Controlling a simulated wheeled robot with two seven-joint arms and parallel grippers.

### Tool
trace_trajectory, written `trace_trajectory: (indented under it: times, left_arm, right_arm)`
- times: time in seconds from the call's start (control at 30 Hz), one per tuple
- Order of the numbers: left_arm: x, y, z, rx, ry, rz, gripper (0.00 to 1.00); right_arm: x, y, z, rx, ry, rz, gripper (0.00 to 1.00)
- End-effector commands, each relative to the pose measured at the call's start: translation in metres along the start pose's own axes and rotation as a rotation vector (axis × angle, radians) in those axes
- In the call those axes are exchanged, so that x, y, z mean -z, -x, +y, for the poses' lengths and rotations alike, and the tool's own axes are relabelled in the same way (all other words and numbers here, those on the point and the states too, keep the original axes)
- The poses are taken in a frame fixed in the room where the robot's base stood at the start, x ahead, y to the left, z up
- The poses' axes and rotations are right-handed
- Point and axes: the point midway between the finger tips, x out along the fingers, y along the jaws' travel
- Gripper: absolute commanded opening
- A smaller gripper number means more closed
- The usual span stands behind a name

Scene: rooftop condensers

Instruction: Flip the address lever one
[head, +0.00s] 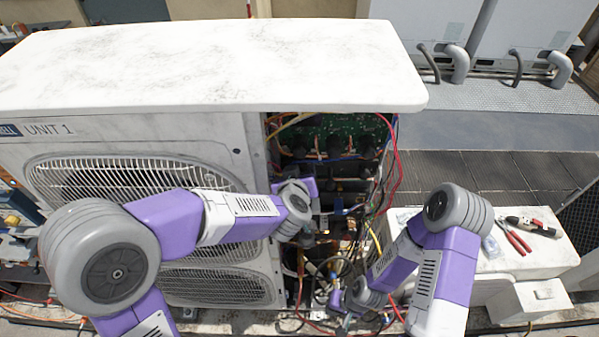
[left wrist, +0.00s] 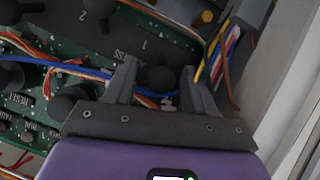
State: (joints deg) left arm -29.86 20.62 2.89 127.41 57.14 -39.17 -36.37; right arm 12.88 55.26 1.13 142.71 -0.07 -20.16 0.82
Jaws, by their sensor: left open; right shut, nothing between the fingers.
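The green circuit board (head: 335,130) sits inside the open end of the UNIT 1 condenser, and in the left wrist view the board (left wrist: 150,30) fills the left and middle. It carries several black knobs and white print: a "1" and a partly covered "ADDRESS". A round black knob (left wrist: 161,79) stands beside that print, between the fingers of my left gripper (left wrist: 160,76). These fingers are open; I cannot tell whether they touch the knob. In the head view my left gripper's fingertips are hard to make out. My right gripper (head: 336,298) is shut and empty, low before the opening.
Blue, red, orange and yellow wires (left wrist: 60,66) cross the board and hang in the opening. A bundle (left wrist: 220,60) runs right of my left gripper. The white condenser top (head: 210,65) overhangs the opening. A white box (head: 525,250) at right carries red-handled pliers (head: 515,237).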

Motion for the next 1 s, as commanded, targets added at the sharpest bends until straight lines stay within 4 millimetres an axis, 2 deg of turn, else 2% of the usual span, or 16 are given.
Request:
trace_trajectory:
  times: [0.3, 0.5, 1.0]
  left_arm:
    - [0.002, 0.050, 0.001, -0.004, 0.000, 0.002, 0.55]
    - [0.001, 0.071, 0.001, -0.002, 0.000, 0.001, 0.55]
    - [0.000, 0.073, 0.000, -0.001, 0.000, 0.000, 0.55]
  right_arm:
    - [0.000, 0.006, -0.002, 0.000, 0.000, 0.000, 0.00]
    - [0.000, 0.009, -0.003, 0.000, 0.000, 0.000, 0.00]
    - [0.000, 0.009, -0.003, 0.000, 0.000, 0.000, 0.00]
